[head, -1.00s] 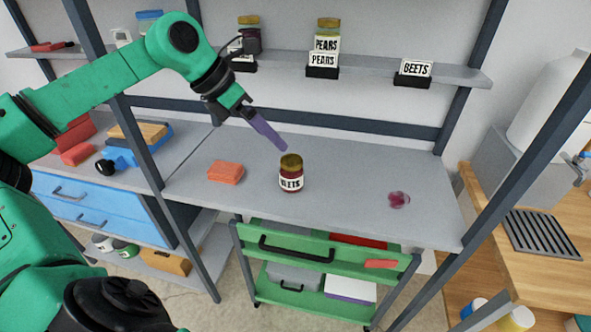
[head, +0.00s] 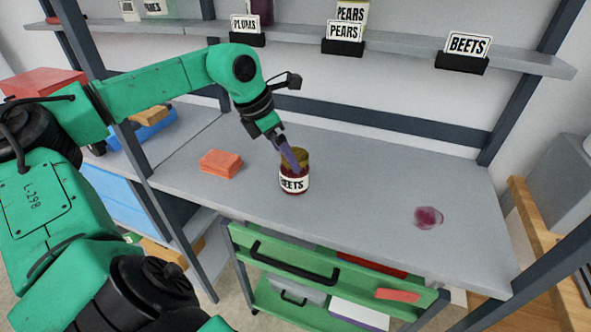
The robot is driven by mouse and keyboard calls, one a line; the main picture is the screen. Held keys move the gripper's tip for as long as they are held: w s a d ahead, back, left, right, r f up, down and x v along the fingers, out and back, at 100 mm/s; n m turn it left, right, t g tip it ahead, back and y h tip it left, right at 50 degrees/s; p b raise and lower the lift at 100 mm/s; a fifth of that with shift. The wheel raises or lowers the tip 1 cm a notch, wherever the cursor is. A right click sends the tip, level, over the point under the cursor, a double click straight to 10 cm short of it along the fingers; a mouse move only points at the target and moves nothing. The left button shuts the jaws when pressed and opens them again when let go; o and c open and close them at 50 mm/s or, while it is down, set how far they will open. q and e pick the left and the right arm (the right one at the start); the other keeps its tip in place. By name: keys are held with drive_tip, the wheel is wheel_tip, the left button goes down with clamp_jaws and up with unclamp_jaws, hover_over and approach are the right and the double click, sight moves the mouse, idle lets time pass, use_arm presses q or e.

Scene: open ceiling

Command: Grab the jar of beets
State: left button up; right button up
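The jar of beets (head: 293,183) stands upright on the grey workbench. It has a gold lid, dark red contents and a white BEETS label. My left gripper (head: 291,160) is at the jar's lid, with a purple finger overlapping the lid from the upper left. Only one finger shows clearly, so I cannot tell whether it is open or shut, or whether it touches the jar. My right gripper is not in view.
An orange-red block stack (head: 220,164) lies left of the jar. A dark red stain (head: 428,217) is on the bench at the right. The shelf above holds a BEETS sign (head: 466,47) with no jar behind it and a PEARS sign (head: 343,32). A green drawer cart (head: 330,275) stands below.

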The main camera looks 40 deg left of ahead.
use_arm(q)
drive_tip(key=x, duration=0.1)
drive_tip(key=p+x, duration=0.2)
drive_tip(key=shift+w+d+f, duration=0.25)
drive_tip(key=shift+d, duration=0.1)
drive_tip(key=shift+x, duration=1.4)
drive_tip(key=shift+a+r, duration=0.1)
drive_tip(key=shift+a, duration=0.05)
clamp_jaws()
